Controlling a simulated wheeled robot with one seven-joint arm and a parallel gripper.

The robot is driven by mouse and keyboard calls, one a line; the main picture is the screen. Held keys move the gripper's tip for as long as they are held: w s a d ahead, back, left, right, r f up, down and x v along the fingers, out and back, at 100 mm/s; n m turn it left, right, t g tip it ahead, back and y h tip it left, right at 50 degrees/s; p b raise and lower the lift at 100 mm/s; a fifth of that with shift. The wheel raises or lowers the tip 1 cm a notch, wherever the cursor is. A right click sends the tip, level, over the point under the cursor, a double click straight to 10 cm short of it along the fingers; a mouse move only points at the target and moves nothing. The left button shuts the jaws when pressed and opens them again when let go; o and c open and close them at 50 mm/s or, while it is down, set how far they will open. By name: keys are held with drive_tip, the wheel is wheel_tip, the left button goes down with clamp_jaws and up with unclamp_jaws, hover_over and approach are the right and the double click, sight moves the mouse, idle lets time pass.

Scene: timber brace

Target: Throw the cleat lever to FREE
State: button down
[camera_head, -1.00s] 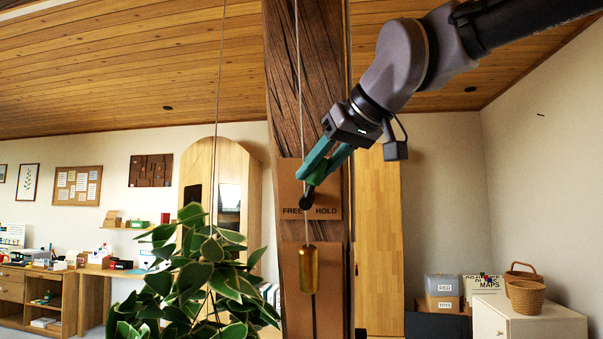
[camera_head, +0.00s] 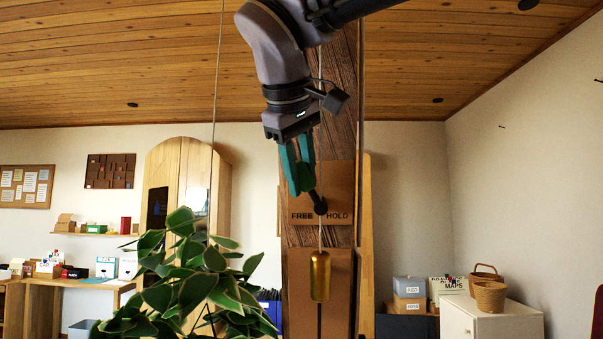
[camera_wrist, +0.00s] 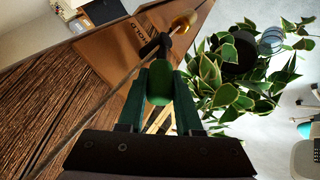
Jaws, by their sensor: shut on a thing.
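The cleat lever (camera_head: 313,194) is on a brown plate (camera_head: 341,178) on the timber post, marked FREE on the left and HOLD on the right. It leans up and left from its dark pivot, toward the FREE side. My gripper (camera_head: 300,178) comes down from above, its teal fingers shut on the lever's green grip. In the wrist view my gripper (camera_wrist: 160,92) has the rounded green grip (camera_wrist: 160,84) between its fingers, with the black pivot (camera_wrist: 155,46) beyond. The fingers hide part of the grip.
A brass weight (camera_head: 320,276) hangs on a cord just below the plate. A leafy plant (camera_head: 190,275) stands to the lower left. A thin cord (camera_head: 215,110) hangs left of the post (camera_head: 338,110). A white cabinet (camera_head: 490,318) stands at the right.

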drive_tip(key=shift+a+f+h, duration=0.2)
drive_tip(key=shift+a+h, duration=0.1)
drive_tip(key=shift+h, duration=0.4)
drive_tip(key=c, duration=0.9)
unclamp_jaws()
drive_tip(key=shift+o, duration=0.2)
drive_tip(key=v, duration=1)
drive_tip(key=shift+s+a+r, duration=0.15)
drive_tip(key=shift+s+r, duration=0.1)
